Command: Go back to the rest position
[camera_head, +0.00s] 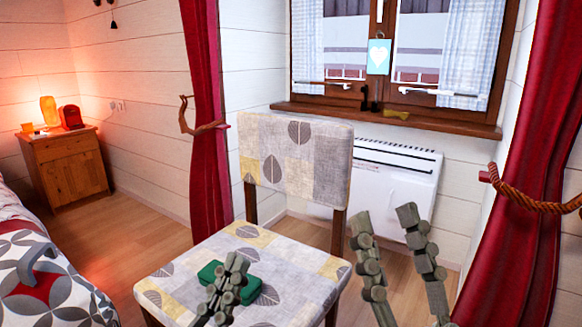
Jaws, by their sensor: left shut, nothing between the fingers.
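My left gripper (238,262) is at the bottom middle, shut and empty. It shows in front of the patterned chair seat (185,265) and partly covers a small green object (208,272) that lies on the seat. I cannot tell whether the fingers touch the green object. My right gripper (383,216) is to the right of the chair, pointing up. Its two fingers stand apart, with nothing between them.
The chair's backrest (297,160) rises behind the seat. A bed (40,265) is at the left, a wooden nightstand (65,170) beyond it. A white heater (390,190) stands under the window. Red curtains (535,190) hang at the sides. Floor shows left of the chair.

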